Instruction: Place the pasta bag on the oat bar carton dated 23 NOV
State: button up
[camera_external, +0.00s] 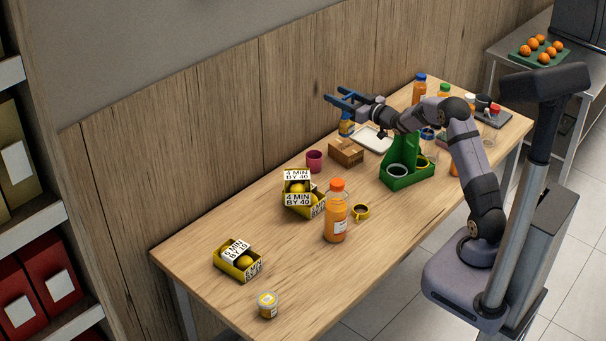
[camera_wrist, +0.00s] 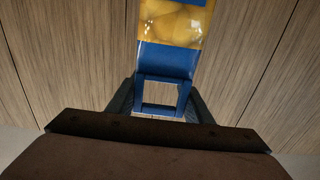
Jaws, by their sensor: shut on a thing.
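The pasta bag is blue and yellow with a clear window, and shows in the wrist view (camera_wrist: 172,22) and below my gripper in the external view (camera_external: 346,127). My gripper (camera_external: 338,97) is shut on the blue end of the bag, near the table's back edge by the wood wall. In the wrist view my gripper (camera_wrist: 160,100) has its dark fingers on either side of a blue frame-like part. A brown carton (camera_external: 346,153) sits on the table in front of the bag. Its print is too small to read, so I cannot tell a 23 NOV date.
A white tray (camera_external: 377,140) lies right of the carton, and a magenta cup (camera_external: 314,161) stands left of it.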

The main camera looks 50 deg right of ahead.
jog(key=shift+f, duration=2.45)
jog(key=shift+f, duration=0.15)
jog(key=o, duration=1.3)
